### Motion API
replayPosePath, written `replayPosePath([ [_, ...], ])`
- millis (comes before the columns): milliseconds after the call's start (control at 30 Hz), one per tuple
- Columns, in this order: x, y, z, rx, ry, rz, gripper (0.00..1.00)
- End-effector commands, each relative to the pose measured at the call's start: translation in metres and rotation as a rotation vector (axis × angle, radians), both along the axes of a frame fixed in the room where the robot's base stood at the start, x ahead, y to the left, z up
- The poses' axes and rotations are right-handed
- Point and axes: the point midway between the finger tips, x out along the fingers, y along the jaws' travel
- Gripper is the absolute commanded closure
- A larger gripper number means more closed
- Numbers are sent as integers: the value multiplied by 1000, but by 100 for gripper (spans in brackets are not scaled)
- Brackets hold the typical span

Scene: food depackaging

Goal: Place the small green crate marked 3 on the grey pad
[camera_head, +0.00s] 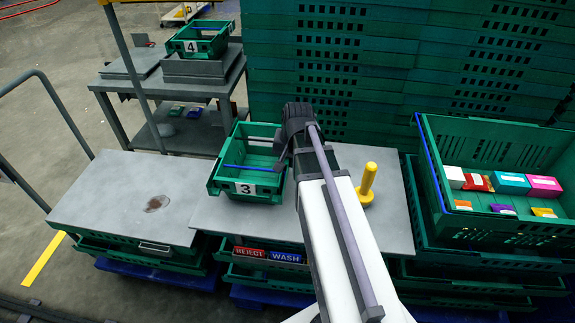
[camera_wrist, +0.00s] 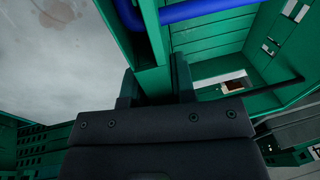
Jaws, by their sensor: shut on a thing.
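The small green crate marked 3 (camera_head: 247,187) is over the left part of the middle grey worktop, with a blue bar across it. My gripper (camera_head: 283,148) is shut on its right-hand wall. I cannot tell whether the crate's base touches the worktop. A flat grey pad (camera_head: 136,63) lies bare on the back bench. A thicker grey block (camera_head: 196,72) there bears a green crate marked 4 (camera_head: 196,47).
A stained grey top (camera_head: 110,190) is at left. A yellow peg (camera_head: 367,182) stands on the middle worktop (camera_head: 395,225) right of my arm. A large green crate with packets (camera_head: 430,165) is at right. Stacked green crates (camera_head: 330,40) wall the back. REJECT and WASH labels (camera_head: 268,254) face front.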

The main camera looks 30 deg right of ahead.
Motion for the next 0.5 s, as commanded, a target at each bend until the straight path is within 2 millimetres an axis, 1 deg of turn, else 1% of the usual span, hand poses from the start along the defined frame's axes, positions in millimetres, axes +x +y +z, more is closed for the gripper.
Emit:
replayPosePath([
  [100,0,0,2,1,-1,0,100],
  [233,0,0,-3,1,-1,0,100],
  [267,0,0,-2,0,0,0,73],
  [500,0,0,-1,0,0,0,50],
])
